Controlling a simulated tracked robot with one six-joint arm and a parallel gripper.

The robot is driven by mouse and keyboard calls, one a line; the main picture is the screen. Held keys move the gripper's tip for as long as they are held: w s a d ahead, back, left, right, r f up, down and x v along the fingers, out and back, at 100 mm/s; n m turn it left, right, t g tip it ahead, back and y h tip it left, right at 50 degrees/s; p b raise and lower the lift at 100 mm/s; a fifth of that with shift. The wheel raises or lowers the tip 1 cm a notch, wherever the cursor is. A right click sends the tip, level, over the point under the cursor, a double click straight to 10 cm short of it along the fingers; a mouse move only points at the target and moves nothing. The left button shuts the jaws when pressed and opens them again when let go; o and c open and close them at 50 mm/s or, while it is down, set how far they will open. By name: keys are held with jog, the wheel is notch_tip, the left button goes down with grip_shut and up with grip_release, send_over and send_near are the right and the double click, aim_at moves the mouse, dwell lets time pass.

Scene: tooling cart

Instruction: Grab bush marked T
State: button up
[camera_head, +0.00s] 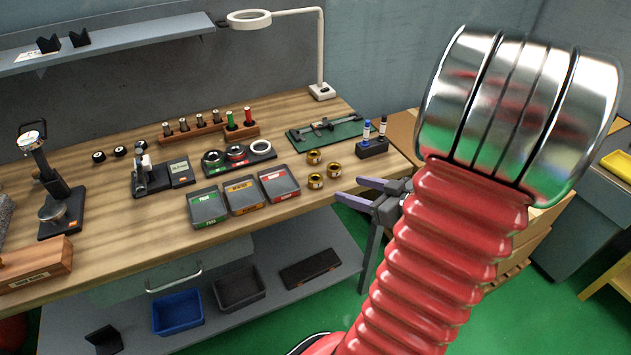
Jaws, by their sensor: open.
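Three brass-coloured bushes stand close together near the right end of the wooden bench. One is at the back (314,157), one is to the right (334,170) and one is at the front (316,181). Each has a small pale label, but the letters are too small to read, so I cannot tell which is marked T. My gripper (349,188) is open and empty, its two fingers pointing left at the bench's front right edge. It is apart from the bushes, to the right of the front one in the picture.
Three label trays, green (208,206), orange (243,195) and red (279,183), lie left of the bushes. A marker holder (372,148) stands to their right, and a green mat with a caliper (325,133) lies behind. The bench edge (240,231) is in front.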

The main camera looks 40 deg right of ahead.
jog(key=shift+w, duration=0.15)
send_near(313, 177)
jog(key=shift+x, duration=0.9)
jog(key=shift+x, duration=2.65)
jog(key=shift+f, duration=0.1)
jog(key=shift+c, duration=0.6)
grip_shut()
notch_tip(313, 177, up, 10)
